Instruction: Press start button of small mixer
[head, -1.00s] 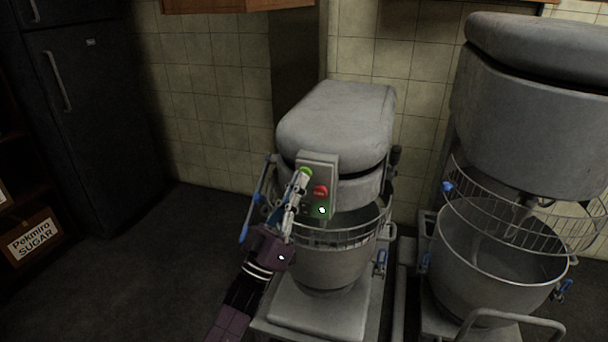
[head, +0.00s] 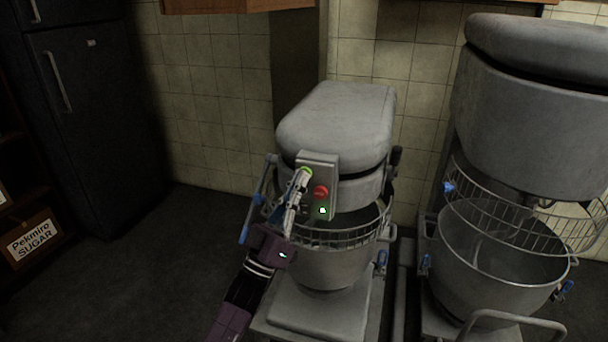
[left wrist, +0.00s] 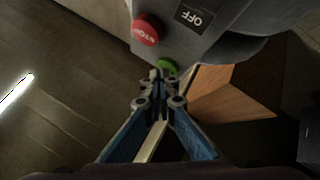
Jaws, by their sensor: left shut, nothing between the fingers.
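The small mixer (head: 335,122) stands in the middle of the head view, with a control box (head: 328,200) on its front. The green start button (head: 306,171) is at the upper left of the box, the red stop button (head: 320,192) below it, and a small green light (head: 322,210) lower down. My left gripper (head: 303,174) is shut and empty, its tips at the green button. In the left wrist view the tips (left wrist: 157,74) overlap the edge of the green button (left wrist: 168,66); the red stop button (left wrist: 148,30) is beside it. Whether the tips touch is unclear. My right gripper is out of view.
A larger mixer (head: 530,110) with a bowl (head: 490,265) and wire guard stands to the right. The small mixer's bowl (head: 325,262) is under its wire guard. A dark fridge (head: 90,120) and a sugar box (head: 32,238) are at the left. The floor (head: 150,270) between is clear.

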